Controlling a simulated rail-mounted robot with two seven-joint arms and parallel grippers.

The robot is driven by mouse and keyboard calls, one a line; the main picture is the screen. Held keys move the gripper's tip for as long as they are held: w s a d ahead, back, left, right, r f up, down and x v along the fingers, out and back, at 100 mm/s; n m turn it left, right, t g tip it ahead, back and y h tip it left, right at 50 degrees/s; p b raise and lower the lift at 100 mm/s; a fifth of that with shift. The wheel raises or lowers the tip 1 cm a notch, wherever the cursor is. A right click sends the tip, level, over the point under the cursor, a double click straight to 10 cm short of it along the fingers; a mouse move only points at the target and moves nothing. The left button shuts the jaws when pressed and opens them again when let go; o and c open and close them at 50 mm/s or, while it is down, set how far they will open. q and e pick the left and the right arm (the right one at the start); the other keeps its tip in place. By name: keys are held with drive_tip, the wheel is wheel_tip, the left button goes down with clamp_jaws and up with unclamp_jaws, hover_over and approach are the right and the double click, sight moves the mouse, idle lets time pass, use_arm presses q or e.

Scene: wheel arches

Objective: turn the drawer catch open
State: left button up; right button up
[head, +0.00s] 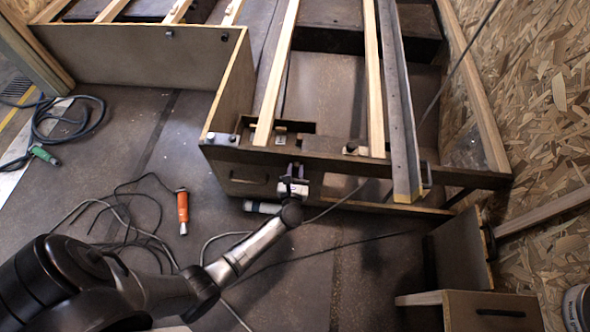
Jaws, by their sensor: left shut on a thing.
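A wooden drawer front (240,172) with a dark slot-like handle sits low in the end of the slatted wooden frame, right of the picture's left-hand panel. My left gripper (293,174) is at the right part of this front, its arm coming up from the lower left. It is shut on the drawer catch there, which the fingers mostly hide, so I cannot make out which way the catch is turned. The drawer front looks flush with the frame. My right gripper is not in view.
An orange-handled tool (182,206) and tangled black cables (125,215) lie on the floor at the left. A pale cylinder (262,207) lies below the drawer. A wooden box (490,310) stands at lower right. The chipboard wall (540,90) closes the right side.

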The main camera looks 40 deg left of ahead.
sight(304, 167)
use_arm(q)
drive_tip(key=m, duration=0.1)
drive_tip(key=m+p, duration=0.1)
drive_tip(key=m, duration=0.2)
drive_tip(key=shift+w+d, duration=0.25)
drive_tip(key=shift+d, duration=0.15)
drive_tip(key=shift+w+d+f+m+p, duration=0.2)
drive_tip(key=shift+f+m+p, duration=0.25)
drive_tip(key=shift+m, duration=1.75)
drive_tip(key=shift+w+d+f+m+p, duration=0.15)
drive_tip(key=shift+f+m+p, duration=0.3)
drive_tip(key=shift+m, duration=1.75)
drive_tip(key=shift+w+d+f+m+p, duration=0.1)
drive_tip(key=shift+d+f+m+p, duration=0.25)
drive_tip(key=shift+m, duration=1.85)
drive_tip(key=shift+a, duration=0.1)
drive_tip(key=o, duration=0.9)
